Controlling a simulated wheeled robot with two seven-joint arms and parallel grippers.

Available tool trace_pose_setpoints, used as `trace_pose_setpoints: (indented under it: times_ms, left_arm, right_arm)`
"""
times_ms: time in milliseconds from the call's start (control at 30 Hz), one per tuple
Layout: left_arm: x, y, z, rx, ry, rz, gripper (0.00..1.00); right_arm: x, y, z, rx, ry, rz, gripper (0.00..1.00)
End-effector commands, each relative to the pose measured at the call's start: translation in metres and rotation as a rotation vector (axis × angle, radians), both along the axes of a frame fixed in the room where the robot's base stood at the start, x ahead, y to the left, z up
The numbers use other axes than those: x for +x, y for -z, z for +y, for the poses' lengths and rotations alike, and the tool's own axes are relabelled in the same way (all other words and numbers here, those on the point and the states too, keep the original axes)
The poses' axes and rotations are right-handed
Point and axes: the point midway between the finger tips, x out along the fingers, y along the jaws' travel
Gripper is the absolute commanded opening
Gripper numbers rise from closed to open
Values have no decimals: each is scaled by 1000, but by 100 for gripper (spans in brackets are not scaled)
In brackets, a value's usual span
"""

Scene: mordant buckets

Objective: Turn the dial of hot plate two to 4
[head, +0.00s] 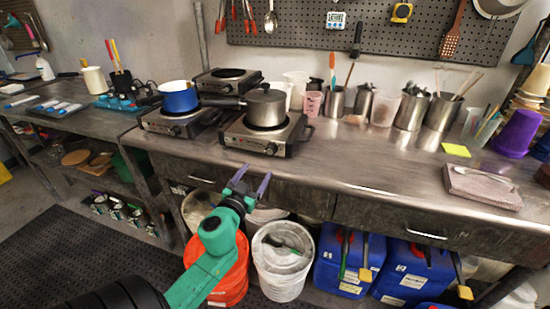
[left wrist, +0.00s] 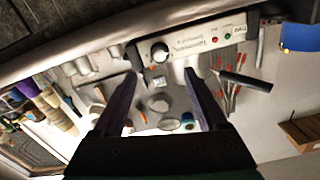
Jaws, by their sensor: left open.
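A hot plate (head: 262,135) with a grey lidded pot (head: 266,107) stands at the bench's front edge. Its dark dial (head: 270,149) is on the front panel; in the left wrist view the dial (left wrist: 160,52) appears beyond and between my fingers, beside a red and a green light. The dial's setting is too small to read. Another hot plate (head: 178,122) holds a blue pot (head: 179,97), and a third (head: 228,80) stands empty behind. I cannot read which is number two. My left gripper (head: 252,179) is open and empty, in front of and below the grey-pot hot plate, apart from its dial.
Pot handles stick out sideways. Cups and tool holders stand at the back. Below the bench edge are an orange bucket (head: 236,272), a white bucket (head: 282,268) and blue canisters (head: 345,262).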

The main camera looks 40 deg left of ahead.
Motion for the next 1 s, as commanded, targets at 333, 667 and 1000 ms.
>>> trace_pose_setpoints:
  times_ms: [333,667,1000]
  left_arm:
    - [82,0,29,1,-2,0,75]
    - [95,1,33,-1,-1,3,75]
    - [94,1,33,-1,-1,3,0]
  right_arm:
    - [-16,-6,-6,-10,-1,29,50]
    - [-16,-6,-8,-13,0,29,50]
    - [-14,-6,-9,-14,0,25,50]
